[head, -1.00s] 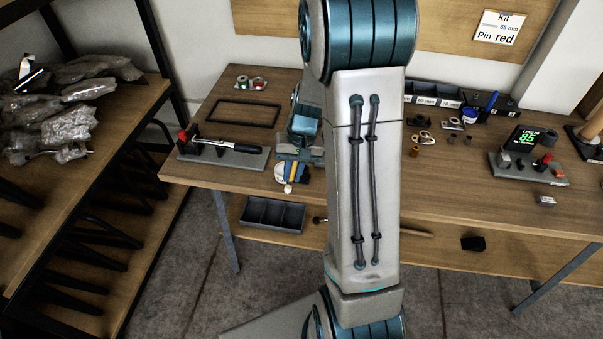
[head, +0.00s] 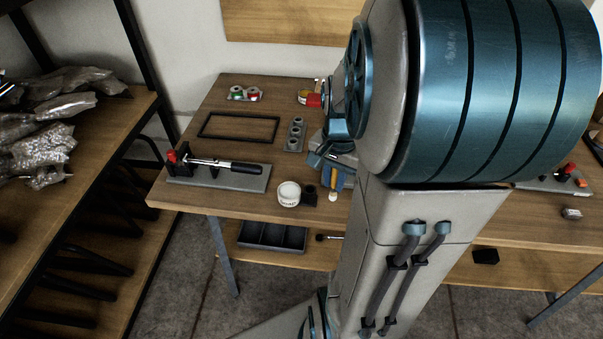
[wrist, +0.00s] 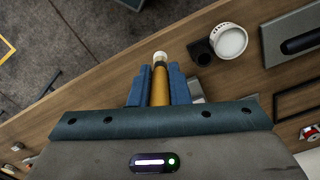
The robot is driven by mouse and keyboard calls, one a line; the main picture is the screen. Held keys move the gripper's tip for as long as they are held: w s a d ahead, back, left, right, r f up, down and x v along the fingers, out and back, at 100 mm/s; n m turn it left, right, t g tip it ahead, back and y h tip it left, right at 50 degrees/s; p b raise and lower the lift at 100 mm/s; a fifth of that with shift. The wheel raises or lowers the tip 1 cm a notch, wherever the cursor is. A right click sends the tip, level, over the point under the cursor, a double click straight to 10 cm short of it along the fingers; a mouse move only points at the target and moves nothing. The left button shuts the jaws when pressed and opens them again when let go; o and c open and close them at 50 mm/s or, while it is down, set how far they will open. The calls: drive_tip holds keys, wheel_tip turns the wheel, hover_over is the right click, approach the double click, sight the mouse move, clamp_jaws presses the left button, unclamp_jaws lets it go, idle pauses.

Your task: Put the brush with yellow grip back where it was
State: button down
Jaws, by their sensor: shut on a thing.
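The brush with yellow grip (wrist: 160,86) is between the blue fingers of my gripper (wrist: 159,88) in the wrist view, its pale tip pointing away from the palm. My gripper (head: 337,178) is shut on it. In the head view the brush (head: 339,183) hangs below the fingers, pale tip down, near the table's front edge. A small black holder (head: 309,196) stands just left of the brush, apart from it. It also shows in the wrist view (wrist: 202,52). My arm hides the table to the right of the gripper.
A white jar (head: 289,194) stands against the black holder's left side. A grey base with a black-handled tool (head: 232,178) lies farther left. A grey strip with round holes (head: 295,134) and a black frame (head: 238,126) lie behind. A dark divided tray (head: 272,237) sits on the lower shelf.

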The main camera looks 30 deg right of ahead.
drive_tip(key=shift+w+a+f+p, duration=0.15)
drive_tip(key=shift+w+a+f, duration=0.1)
drive_tip(key=shift+w+f, duration=1.2)
drive_tip(key=shift+w+a+f+p, duration=0.2)
drive_tip(key=shift+w+f, duration=1.1)
drive_tip(key=shift+f, duration=0.3)
drive_tip(key=shift+w+a+f+p, duration=0.15)
drive_tip(key=shift+w+a+f, duration=0.1)
drive_tip(key=shift+w+f, duration=1.2)
drive_tip(key=shift+f, duration=0.1)
drive_tip(key=shift+f, duration=0.15)
drive_tip(key=c, duration=1.4)
unclamp_jaws()
drive_tip(key=shift+o, duration=0.2)
